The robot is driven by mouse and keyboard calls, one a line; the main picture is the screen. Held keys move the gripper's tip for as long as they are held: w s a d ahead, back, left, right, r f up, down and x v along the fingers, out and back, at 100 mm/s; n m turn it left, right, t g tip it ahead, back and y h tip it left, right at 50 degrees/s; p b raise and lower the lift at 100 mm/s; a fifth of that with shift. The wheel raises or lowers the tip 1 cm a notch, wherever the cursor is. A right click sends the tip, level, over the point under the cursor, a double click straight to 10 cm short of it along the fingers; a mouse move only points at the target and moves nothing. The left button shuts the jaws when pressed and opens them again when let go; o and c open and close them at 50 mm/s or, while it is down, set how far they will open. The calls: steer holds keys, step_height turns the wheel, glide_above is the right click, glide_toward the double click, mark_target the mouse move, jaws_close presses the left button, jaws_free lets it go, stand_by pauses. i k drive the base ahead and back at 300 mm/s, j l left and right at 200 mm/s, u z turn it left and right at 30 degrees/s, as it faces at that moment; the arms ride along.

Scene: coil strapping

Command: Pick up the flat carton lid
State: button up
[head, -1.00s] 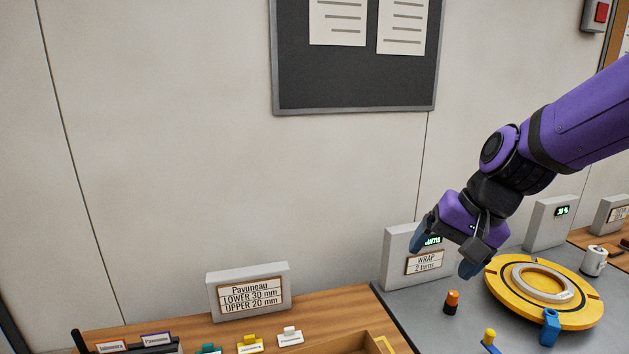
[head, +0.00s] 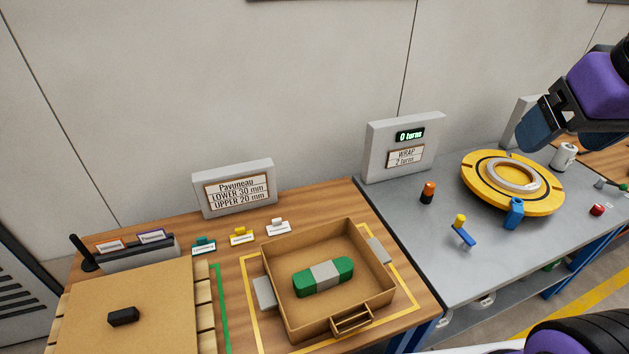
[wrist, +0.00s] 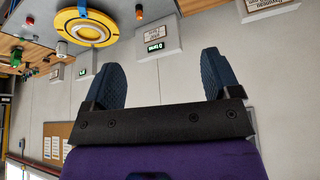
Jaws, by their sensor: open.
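The flat carton lid (head: 155,300) is a tan cardboard sheet with a black block-shaped handle (head: 123,316) on it, at the lower left of the head view. The open carton (head: 282,300) stands to its right, with a green and grey piece (head: 322,277) inside. My gripper (head: 563,130) is at the upper right of the head view, above the yellow turntable, far from the lid. In the wrist view its two blue fingers (wrist: 158,80) are wide apart with nothing between them. The lid does not show in the wrist view.
A yellow turntable with a pale ring (head: 545,202) sits on the grey bench. A sign block (head: 235,188), small coloured tags (head: 241,236) and a dark holder (head: 138,255) stand behind the lid. A counter box (head: 403,148) reads 0 turns.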

mark_target(151, 309)
steer(key=u, duration=0.4)
steer(key=j+u, duration=0.15)
steer(key=u, duration=0.2)
steer(key=k+j+u, duration=0.1)
steer(key=u, duration=0.3)
steer(key=j+u, duration=0.1)
steer(key=u, duration=0.25)
steer(key=z, duration=1.2)
steer(key=u, duration=1.25)
steer(key=i+j+z, duration=0.15)
steer(key=i+j, duration=0.1)
